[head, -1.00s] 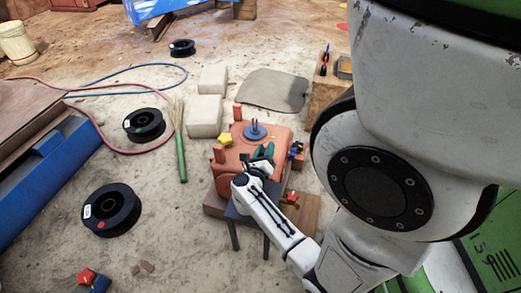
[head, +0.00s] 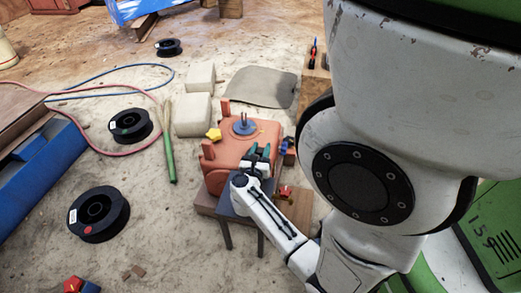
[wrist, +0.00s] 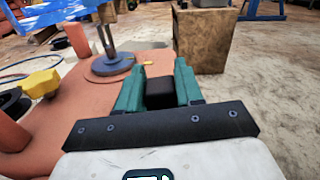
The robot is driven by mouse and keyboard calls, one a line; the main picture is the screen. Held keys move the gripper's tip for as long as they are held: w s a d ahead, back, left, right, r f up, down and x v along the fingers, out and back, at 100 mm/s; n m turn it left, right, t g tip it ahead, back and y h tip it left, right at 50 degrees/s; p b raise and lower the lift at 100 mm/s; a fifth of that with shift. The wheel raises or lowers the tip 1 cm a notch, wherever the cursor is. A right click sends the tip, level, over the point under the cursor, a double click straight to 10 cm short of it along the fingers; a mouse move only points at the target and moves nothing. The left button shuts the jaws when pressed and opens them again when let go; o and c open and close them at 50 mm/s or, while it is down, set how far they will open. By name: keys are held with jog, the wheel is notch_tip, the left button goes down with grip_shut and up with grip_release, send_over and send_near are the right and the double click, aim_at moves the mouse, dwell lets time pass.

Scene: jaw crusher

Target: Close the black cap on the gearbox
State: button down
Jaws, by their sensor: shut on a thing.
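The gearbox (head: 232,158) is an orange-red box on a low stand; its top also fills the left of the wrist view (wrist: 85,128). My gripper (head: 262,150) is at the gearbox's near right side. In the wrist view, the green fingers of my gripper (wrist: 159,75) are closed around a dark block, apparently the black cap (wrist: 160,93). The cap is level with the gearbox top's right edge; whether it touches the gearbox is hidden. In the head view my gripper hides most of it.
A blue-grey disc with two upright prongs (wrist: 112,63) and a yellow knob (wrist: 40,84) stand on the gearbox. Orange posts rise at its corners. A wooden block (wrist: 203,40) stands beyond. Black spools (head: 98,214), pale blocks (head: 192,115) and a broom (head: 169,150) lie leftward.

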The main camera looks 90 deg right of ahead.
jog(key=c, duration=0.8)
grip_release()
jog(key=shift+a, duration=0.1)
jog(key=p+v, duration=0.2)
jog(key=v, duration=0.8)
jog(key=shift+w+a+p, duration=0.1)
jog(key=shift+a+p, duration=0.3)
